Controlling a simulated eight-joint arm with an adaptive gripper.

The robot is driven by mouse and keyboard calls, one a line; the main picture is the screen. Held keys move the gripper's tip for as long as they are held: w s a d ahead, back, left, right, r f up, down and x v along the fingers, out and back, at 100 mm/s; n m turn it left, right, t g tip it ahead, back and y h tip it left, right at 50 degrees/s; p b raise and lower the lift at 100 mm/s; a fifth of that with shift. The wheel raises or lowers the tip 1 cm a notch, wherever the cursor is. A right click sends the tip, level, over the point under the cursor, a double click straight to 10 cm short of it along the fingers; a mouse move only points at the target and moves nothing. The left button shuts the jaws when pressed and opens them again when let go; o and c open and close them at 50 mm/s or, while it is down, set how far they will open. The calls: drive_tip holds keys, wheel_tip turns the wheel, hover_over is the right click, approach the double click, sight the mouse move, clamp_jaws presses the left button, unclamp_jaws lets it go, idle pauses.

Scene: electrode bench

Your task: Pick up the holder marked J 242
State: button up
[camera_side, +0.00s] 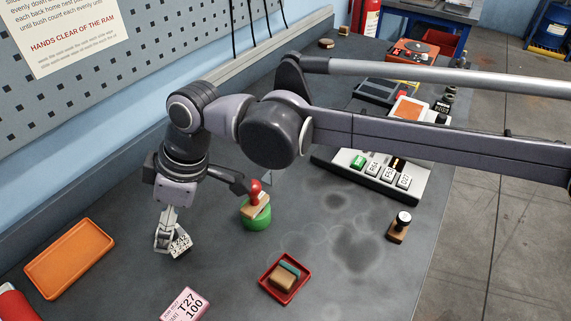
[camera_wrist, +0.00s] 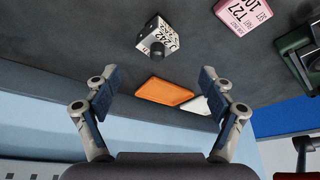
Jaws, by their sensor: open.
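The white holder with a black-lettered label, read as J 242 (camera_side: 181,246), stands on the dark bench at the lower left in the side view. In the wrist view the holder (camera_wrist: 160,38) is near the top centre, its dark round knob facing the camera. My gripper (camera_side: 168,238) points down at the holder in the side view and hides part of it. In the wrist view my gripper (camera_wrist: 157,78) is open, with its fingers wide apart and nothing between them. The holder lies beyond the fingertips, about centred between them. I cannot tell the exact gap.
An orange tray (camera_side: 68,259) lies left of the holder, and a pink T27 100 card (camera_side: 184,305) lies in front. A red tray (camera_side: 285,279) with a block and a green round base (camera_side: 256,217) are to the right. A labelled rack (camera_side: 346,162) stands farther back.

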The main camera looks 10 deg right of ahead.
sight(176, 241)
drive_tip(key=shift+d+f+x, duration=0.1)
drive_tip(key=shift+d+x, duration=0.1)
drive_tip(key=shift+x, duration=0.9)
drive_tip(key=shift+d+f+x, duration=0.1)
drive_tip(key=shift+d+x, duration=0.05)
drive_tip(key=shift+x, duration=1)
drive_tip(key=shift+d+f+x, duration=0.1)
drive_tip(key=shift+d+x, duration=0.1)
drive_tip(key=shift+x, duration=0.9)
drive_tip(key=shift+r, duration=0.1)
drive_tip(key=c, duration=1.5)
